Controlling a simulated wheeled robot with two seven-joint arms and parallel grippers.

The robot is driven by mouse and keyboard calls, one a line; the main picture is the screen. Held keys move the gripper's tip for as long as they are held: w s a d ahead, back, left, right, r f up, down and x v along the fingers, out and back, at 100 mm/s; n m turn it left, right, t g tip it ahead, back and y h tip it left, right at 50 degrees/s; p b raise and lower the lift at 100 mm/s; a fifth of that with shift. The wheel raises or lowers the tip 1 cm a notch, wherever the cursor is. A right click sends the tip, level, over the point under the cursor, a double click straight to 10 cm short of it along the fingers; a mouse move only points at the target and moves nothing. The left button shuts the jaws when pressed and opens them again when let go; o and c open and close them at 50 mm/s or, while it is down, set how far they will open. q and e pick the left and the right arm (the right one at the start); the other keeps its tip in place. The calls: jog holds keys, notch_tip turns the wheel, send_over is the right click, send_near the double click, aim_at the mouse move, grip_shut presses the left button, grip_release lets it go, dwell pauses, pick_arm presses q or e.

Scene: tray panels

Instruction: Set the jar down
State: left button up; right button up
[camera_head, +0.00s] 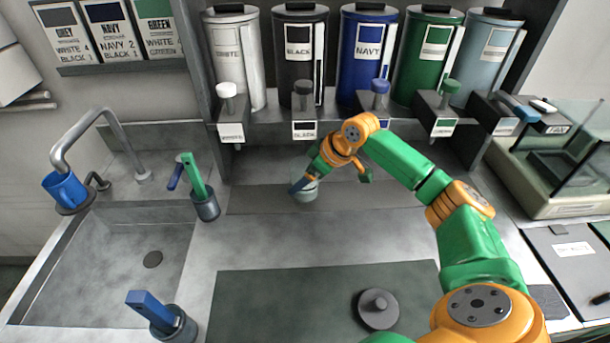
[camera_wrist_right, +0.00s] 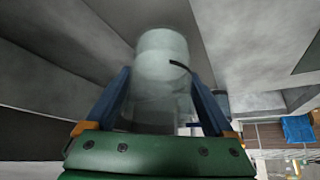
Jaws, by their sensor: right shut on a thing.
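The jar (camera_head: 306,192) is clear with pale contents, below the black dispenser's spout. In the right wrist view the jar (camera_wrist_right: 160,62) stands between two blue fingers and bears a short dark mark. My right gripper (camera_head: 304,186) is shut on it, one blue finger showing at its left side. The jar is over a dark strip (camera_head: 255,199) of the counter. I cannot tell whether its base touches the strip. The gripper and arm partly hide the jar in the head view. My left gripper is not in view.
Several dispensers stand behind, including black (camera_head: 300,58) and navy (camera_head: 366,55). A sink (camera_head: 120,262) with a tap lies left. Holders with a green-handled tool (camera_head: 194,178) and a blue-handled tool (camera_head: 152,312) stand nearby. A grey lid-like disc (camera_head: 377,309) lies on the dark mat (camera_head: 270,300).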

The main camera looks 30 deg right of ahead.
jog(key=shift+w+f, duration=0.1)
jog(key=shift+f, duration=0.65)
jog(key=o, duration=1.6)
jog(key=shift+c, duration=0.2)
jog(key=v, duration=0.7)
jog(key=shift+r+b, duration=0.25)
jog(key=shift+b, duration=0.2)
jog(key=shift+s+f, duration=0.1)
jog(key=shift+s, duration=0.1)
